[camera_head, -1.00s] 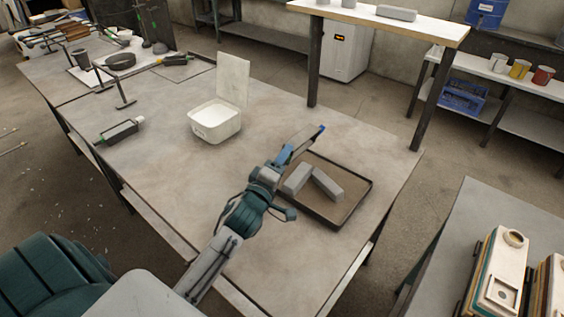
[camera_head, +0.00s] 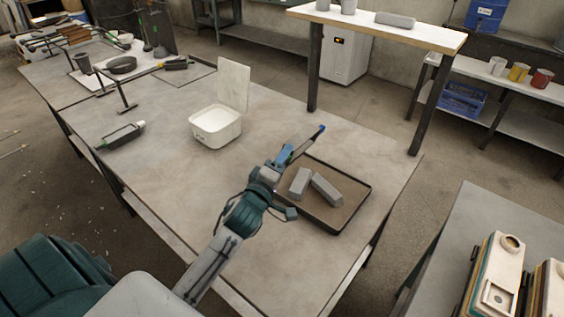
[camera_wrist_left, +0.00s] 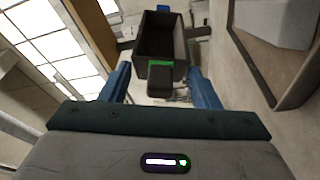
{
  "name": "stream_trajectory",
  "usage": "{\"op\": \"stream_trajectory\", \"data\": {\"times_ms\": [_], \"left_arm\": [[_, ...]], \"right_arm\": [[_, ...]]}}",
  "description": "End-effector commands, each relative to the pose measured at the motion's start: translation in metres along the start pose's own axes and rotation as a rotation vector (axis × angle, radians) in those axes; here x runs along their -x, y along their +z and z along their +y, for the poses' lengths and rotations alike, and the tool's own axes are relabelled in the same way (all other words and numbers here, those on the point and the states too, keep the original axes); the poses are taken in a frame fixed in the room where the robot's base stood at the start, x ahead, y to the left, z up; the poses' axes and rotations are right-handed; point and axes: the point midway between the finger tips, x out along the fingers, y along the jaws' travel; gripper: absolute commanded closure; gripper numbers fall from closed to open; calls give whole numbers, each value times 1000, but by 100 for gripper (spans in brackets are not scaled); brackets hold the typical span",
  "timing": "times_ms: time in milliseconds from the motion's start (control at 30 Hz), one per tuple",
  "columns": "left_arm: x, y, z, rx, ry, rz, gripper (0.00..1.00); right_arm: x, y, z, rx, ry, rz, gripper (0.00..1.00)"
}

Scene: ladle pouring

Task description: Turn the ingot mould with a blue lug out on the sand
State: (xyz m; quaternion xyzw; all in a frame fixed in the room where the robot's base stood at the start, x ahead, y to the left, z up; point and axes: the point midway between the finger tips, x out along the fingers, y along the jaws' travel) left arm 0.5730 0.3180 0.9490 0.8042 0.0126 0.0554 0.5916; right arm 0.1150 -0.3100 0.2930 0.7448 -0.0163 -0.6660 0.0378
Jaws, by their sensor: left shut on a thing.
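My left gripper (camera_head: 284,160) is shut on a dark grey ingot mould (camera_head: 303,143) and holds it by its near end, beyond the tray's upper left edge. A blue lug (camera_head: 322,128) is on the mould's far end and a green patch is at its near end. In the left wrist view, the mould (camera_wrist_left: 160,45) shows an open, dark cavity that looks empty, between my blue fingers. The sand tray (camera_head: 368,205) is a shallow dark-rimmed pan. Two grey ingots (camera_head: 299,182) (camera_head: 327,189) lie in it, close together and slanting apart. My right gripper is not in view.
A white open box (camera_head: 215,128) with a raised lid stands mid-table. Another dark mould (camera_head: 120,136) with a green mark lies at the left. The table front is clear.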

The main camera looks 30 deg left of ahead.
Motion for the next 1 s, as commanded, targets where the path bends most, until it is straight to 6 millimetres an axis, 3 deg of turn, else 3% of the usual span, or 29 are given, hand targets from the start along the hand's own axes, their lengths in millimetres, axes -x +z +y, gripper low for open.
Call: {"op": "stream_trajectory", "data": {"times_ms": [1000], "left_arm": [[-4, -15, 50, 0, 5, 0, 80]], "right_arm": [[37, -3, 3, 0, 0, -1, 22]]}}
